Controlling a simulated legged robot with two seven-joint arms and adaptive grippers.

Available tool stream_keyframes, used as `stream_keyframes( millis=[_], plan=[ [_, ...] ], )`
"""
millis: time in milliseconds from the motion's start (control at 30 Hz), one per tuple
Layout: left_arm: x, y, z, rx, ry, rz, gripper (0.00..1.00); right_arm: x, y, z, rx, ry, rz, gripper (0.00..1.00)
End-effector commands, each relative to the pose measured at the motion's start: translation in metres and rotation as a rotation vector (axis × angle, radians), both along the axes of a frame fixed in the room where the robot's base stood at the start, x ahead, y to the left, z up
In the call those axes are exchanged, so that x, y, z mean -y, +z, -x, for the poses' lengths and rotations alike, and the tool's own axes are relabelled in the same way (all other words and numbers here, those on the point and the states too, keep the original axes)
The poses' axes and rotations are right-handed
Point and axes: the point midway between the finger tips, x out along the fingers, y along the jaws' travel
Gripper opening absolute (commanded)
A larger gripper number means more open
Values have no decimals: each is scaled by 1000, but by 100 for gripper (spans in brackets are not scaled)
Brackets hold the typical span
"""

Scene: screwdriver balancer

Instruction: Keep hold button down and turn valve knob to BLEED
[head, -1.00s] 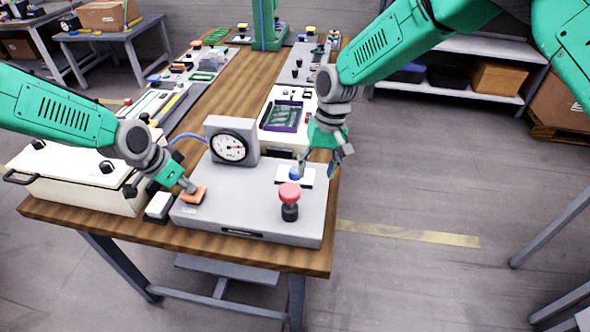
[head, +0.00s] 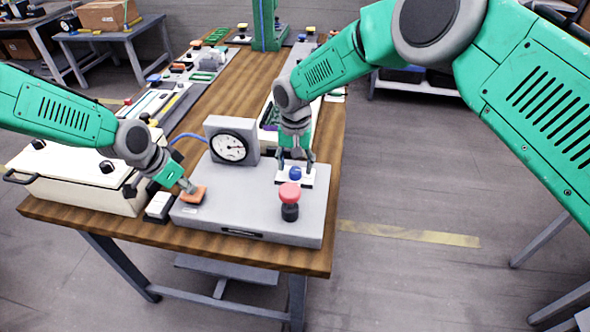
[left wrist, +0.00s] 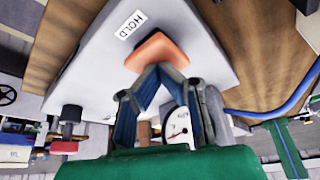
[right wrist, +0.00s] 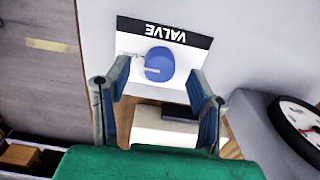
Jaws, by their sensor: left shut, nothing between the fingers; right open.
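The orange hold button (head: 194,194) is at the left front of the grey test box (head: 235,208). It also shows in the left wrist view (left wrist: 155,52) beside its HOLD label. My left gripper (head: 188,186) is shut and empty, its fingertips on the button. The blue valve knob (head: 295,173) sits on a white plate at the right of the box. In the right wrist view, the knob (right wrist: 159,65) lies ahead of and between the fingertips, under an upside-down VALVE label. My right gripper (right wrist: 160,82) is open and does not touch the knob. The BLEED mark is not readable.
A dial gauge (head: 232,147) stands at the back of the box. A red button on a black post (head: 290,200) rises just in front of the valve knob. A white case (head: 80,178) lies to the left, with a small black-and-white block (head: 159,206) between.

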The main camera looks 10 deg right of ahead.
Motion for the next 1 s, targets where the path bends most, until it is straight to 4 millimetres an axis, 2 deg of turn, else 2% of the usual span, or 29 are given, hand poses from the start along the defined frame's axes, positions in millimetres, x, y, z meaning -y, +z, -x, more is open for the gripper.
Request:
stream_keyframes(
  millis=[67, 200, 500, 533, 600, 667, 1000],
  plan=[
    [-1, -2, 1, -3, -1, -1, 0, 0, -11, 0, -1, 0, 0, 50],
    [-1, -2, 1, -3, -1, -1, 0, 0, -19, 0, 2, 0, -1, 50],
    [0, -2, 1, -3, -1, -1, 0, 0, -21, 0, 1, 0, -1, 50],
    [0, -2, 1, -3, -1, -1, 0, 0, -21, 0, 1, 0, -1, 43],
    [0, -2, 1, -3, -1, -1, 0, 0, -21, 0, 1, 0, -1, 18],
    [0, -2, 1, -3, -1, -1, 0, 0, -21, 0, 1, 0, -1, 0],
    [0, -2, 1, -3, -1, -1, 0, 0, -21, 0, 2, 27, -2, 1]
  ],
)
